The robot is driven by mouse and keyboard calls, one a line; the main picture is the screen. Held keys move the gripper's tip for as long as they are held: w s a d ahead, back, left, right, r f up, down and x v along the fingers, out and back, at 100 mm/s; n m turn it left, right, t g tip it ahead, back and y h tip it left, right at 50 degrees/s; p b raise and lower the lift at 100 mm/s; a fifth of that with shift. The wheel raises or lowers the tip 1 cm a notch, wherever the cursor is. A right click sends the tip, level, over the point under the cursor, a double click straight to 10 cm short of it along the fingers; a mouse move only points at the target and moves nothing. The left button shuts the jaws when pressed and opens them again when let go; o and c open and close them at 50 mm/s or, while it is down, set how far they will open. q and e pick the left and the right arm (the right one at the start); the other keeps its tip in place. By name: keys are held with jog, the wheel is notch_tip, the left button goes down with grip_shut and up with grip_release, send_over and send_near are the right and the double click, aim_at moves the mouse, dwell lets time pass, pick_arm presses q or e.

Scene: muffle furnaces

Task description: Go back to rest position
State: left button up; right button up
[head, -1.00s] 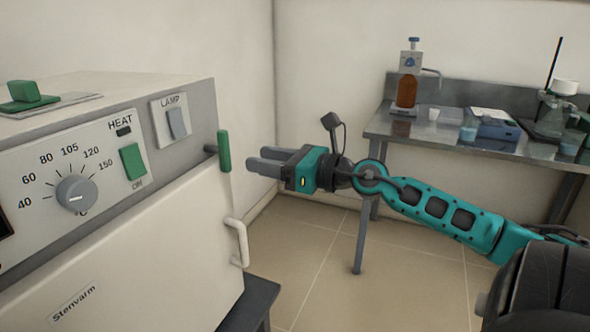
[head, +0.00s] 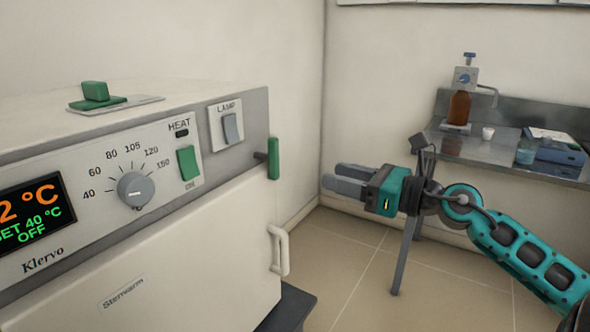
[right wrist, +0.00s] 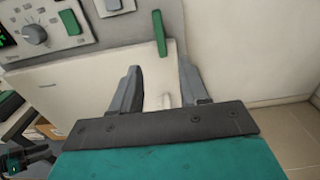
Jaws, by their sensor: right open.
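My right gripper (head: 345,181) is open and empty in the head view, in the air to the right of the furnace front (head: 180,265). In the right wrist view its two fingers (right wrist: 160,88) stand apart with nothing between them, and the furnace door lies beyond. The green latch handle (head: 273,158) is upright at the furnace's right edge, apart from the fingers. The white door handle (head: 279,250) is below it, and the door looks shut. My left gripper is not in the head view.
The furnace display (head: 35,212) reads SET 40 °C, OFF. A metal bench (head: 460,150) at the back right carries a brown bottle (head: 459,108), a small white cup (head: 488,133) and a blue device (head: 560,150). Tiled floor (head: 350,290) lies open between furnace and bench.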

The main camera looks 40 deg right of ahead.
jog(key=s+a+f+m+h+p, duration=0.25)
jog(key=f+m, duration=0.55)
jog(key=m, duration=0.4)
jog(key=s+a+f+m+h+p, duration=0.15)
jog(key=f+m+h, duration=0.25)
jog(key=f+m, duration=0.65)
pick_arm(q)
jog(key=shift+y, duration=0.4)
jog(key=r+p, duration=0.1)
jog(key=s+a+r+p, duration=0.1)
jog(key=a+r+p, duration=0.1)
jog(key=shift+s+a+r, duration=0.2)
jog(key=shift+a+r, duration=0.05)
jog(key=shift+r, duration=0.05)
pick_arm(e)
jog(key=s+a+f+m+g, duration=0.2)
jog(key=a+f+m, duration=0.2)
jog(key=a+m, duration=0.1)
jog(key=s+a+f+m+g+y, duration=0.1)
jog(key=s+a+f+m+g, duration=0.1)
jog(key=a+m, duration=0.3)
jog(key=s+a+f+m+g+y, duration=0.1)
jog(key=s+a+f+m, duration=0.3)
jog(key=a, duration=0.3)
jog(key=shift+s+a+f+m+g, duration=0.25)
jog(key=shift+f+m+g, duration=0.15)
jog(key=shift+f+m, duration=0.4)
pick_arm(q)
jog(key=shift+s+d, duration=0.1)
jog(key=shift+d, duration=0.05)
